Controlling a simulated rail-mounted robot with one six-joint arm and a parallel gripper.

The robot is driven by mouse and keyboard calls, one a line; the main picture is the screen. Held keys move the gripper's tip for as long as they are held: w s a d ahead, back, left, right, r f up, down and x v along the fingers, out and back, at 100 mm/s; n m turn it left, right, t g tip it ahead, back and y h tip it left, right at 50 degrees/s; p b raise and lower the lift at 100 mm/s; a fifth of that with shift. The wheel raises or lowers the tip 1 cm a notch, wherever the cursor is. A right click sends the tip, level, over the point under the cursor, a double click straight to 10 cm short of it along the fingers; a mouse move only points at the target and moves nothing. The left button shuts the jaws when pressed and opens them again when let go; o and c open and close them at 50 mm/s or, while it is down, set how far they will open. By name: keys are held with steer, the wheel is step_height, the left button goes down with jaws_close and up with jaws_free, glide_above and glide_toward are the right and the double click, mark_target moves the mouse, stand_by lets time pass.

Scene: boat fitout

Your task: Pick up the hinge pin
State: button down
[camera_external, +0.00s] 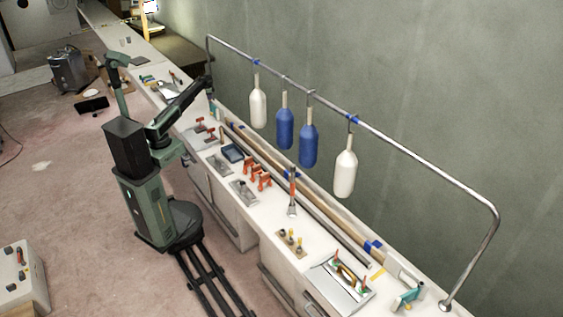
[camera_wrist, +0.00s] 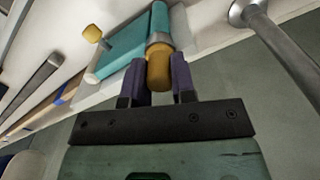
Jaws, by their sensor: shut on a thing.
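In the wrist view, the hinge pin (camera_wrist: 159,70) shows as a short brass-coloured cylinder between the two purple fingers of my gripper (camera_wrist: 159,76). My gripper is shut on it. The pin's far end meets a grey metal collar (camera_wrist: 159,41) beside a teal hinge part (camera_wrist: 125,48). How far the pin sits inside the collar is hidden. In the external view, my gripper (camera_external: 208,88) is at the far left end of the bench, near the rail's end; the pin is too small to make out there.
A yellow knob (camera_wrist: 92,33) stands beside the teal part. The metal rail's foot (camera_wrist: 247,11) is close on the right in the wrist view. Blue and white fenders (camera_external: 285,128) hang from the rail (camera_external: 400,148). Tools and clamps (camera_external: 256,174) crowd the bench.

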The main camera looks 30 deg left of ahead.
step_height(320, 180, up, 20)
steer(key=p, duration=2)
